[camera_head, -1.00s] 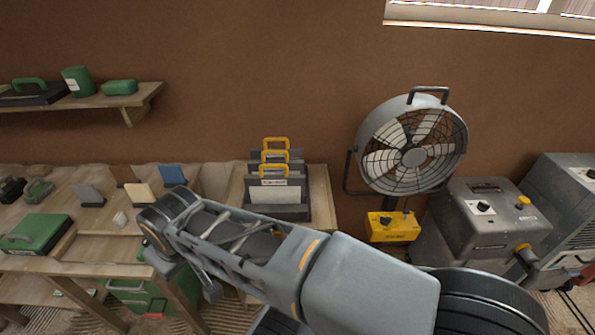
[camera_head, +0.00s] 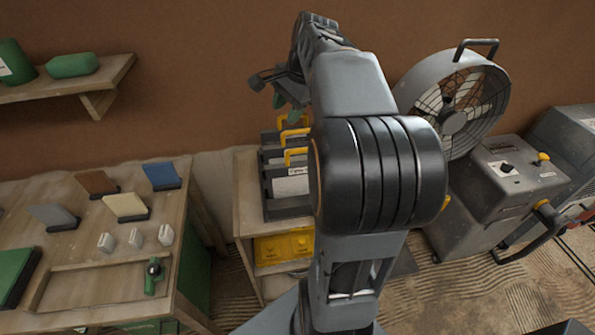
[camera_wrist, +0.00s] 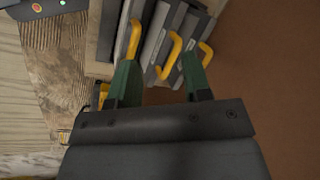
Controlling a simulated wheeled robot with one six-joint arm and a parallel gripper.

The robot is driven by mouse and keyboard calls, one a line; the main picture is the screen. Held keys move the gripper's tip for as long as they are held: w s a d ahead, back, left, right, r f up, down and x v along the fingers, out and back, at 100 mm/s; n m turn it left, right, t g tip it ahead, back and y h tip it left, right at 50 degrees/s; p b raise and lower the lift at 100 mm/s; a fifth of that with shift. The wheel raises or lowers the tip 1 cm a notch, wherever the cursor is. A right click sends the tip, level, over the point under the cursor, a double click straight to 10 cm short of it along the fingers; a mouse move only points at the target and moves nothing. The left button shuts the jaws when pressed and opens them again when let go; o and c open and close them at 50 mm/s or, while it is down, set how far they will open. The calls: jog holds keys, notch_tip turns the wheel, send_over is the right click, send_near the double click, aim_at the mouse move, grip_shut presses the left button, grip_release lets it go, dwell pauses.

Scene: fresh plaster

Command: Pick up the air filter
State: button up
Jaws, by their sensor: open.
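Three flat grey panels with yellow handles, which look like the air filters, stand upright in a dark rack. The front filter (camera_head: 290,184) shows a pale labelled face in the head view. In the wrist view the filters (camera_wrist: 155,45) are at the top, with the middle yellow handle (camera_wrist: 169,58) in line between my fingers. My gripper (camera_head: 287,103) has green fingertips and hangs above the rack in the head view. In the wrist view my gripper (camera_wrist: 159,68) is open, with nothing held. My arm hides the right part of the rack.
The rack stands on a wooden shelf unit (camera_head: 246,190) with a yellow case (camera_head: 285,248) below. A fan (camera_head: 455,105) and grey machine (camera_head: 500,185) stand to the right. A workbench (camera_head: 95,235) with small blocks is left. A wall shelf (camera_head: 85,85) is upper left.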

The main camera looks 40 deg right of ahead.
jog(key=w+d+f+m+y+b, duration=0.1)
jog(key=d+f+m+b, duration=0.1)
jog(key=d+m, duration=0.6)
jog(key=n+b, duration=0.1)
jog(key=n, duration=0.1)
send_over(298, 131)
jog(key=s+d, duration=0.2)
notch_tip(298, 131, down, 6)
jog(key=shift+t, duration=0.4)
jog(key=shift+x, duration=3.25)
jog(key=shift+r, duration=0.1)
grip_shut()
